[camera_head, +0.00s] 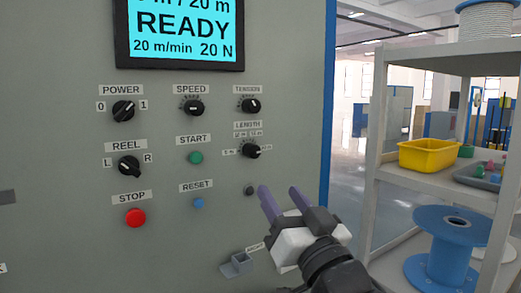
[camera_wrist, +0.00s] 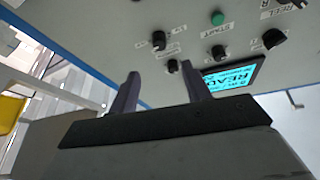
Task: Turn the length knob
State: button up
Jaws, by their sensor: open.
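The length knob (camera_head: 251,151) is a small black dial on the grey control panel (camera_head: 60,120), below the tension knob (camera_head: 250,106) and to the right of the green start button (camera_head: 196,157). A printed LENGTH label and scale marks surround it. My gripper (camera_head: 280,200) is open and empty, with two purple-grey fingers. In the head view its fingertips are below and slightly right of the length knob, apart from it. In the wrist view my gripper (camera_wrist: 160,84) has its fingers up toward the panel, with black knobs beyond the tips; which one is the length knob is unclear.
The panel also carries a speed knob (camera_head: 192,107), power knob (camera_head: 123,110), reel knob (camera_head: 129,165), red stop button (camera_head: 135,217) and blue reset button (camera_head: 198,203). A lit screen (camera_head: 180,35) reads READY. A shelf with a yellow bin (camera_head: 428,155) and blue spool (camera_head: 448,245) stands right.

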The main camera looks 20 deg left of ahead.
aim_at(255, 155)
jog(key=p+x, duration=0.2)
jog(key=x, duration=1)
jog(key=shift+p, duration=0.35)
jog(key=shift+f, duration=0.1)
jog(key=c, duration=1)
